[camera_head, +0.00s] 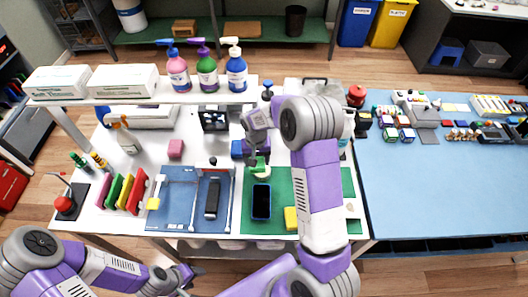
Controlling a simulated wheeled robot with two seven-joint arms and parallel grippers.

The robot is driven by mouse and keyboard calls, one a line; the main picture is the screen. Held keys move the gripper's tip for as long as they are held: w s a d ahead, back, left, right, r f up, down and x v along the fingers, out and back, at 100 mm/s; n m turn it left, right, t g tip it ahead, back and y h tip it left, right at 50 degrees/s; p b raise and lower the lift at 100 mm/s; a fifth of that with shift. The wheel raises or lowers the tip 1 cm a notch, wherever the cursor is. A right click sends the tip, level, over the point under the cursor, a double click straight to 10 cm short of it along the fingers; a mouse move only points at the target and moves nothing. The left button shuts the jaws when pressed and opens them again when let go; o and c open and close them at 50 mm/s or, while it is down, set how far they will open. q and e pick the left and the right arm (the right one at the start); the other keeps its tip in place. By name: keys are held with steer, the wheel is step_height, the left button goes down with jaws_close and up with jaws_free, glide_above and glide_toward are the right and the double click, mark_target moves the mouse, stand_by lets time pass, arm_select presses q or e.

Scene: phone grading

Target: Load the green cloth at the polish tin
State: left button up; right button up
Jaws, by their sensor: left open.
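My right gripper (257,158) reaches down at the back edge of the green mat (249,222). It appears shut on the green cloth (257,164), a small green piece at its fingertips. A small pale round thing just below the cloth may be the polish tin; the cloth and fingers cover part of it, and I cannot tell whether they touch. My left gripper (187,276) is open and empty, low in front of the table's front edge, away from the cloth.
A dark phone (261,202) and a yellow sponge (291,218) lie on the green mat. Another phone (212,198) lies on the blue mat (180,215). My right arm hides the table's right part.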

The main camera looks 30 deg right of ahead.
mark_target(262, 164)
steer(key=shift+w+d+m, duration=0.2)
steer(key=shift+d+m, duration=0.05)
steer(key=shift+d, duration=0.35)
steer(key=shift+w+d+m, duration=0.2)
steer(key=shift+d+m, duration=0.05)
steer(key=shift+d, duration=0.35)
steer(key=shift+d+f, duration=0.15)
steer(key=shift+f+b, duration=1.85)
steer(key=shift+f, duration=1.1)
steer(key=shift+f+b, duration=0.45)
steer(key=shift+f, duration=0.1)
steer(key=shift+r, duration=0.15)
steer(key=shift+r+p, duration=2.35)
steer(key=shift+r, duration=1.05)
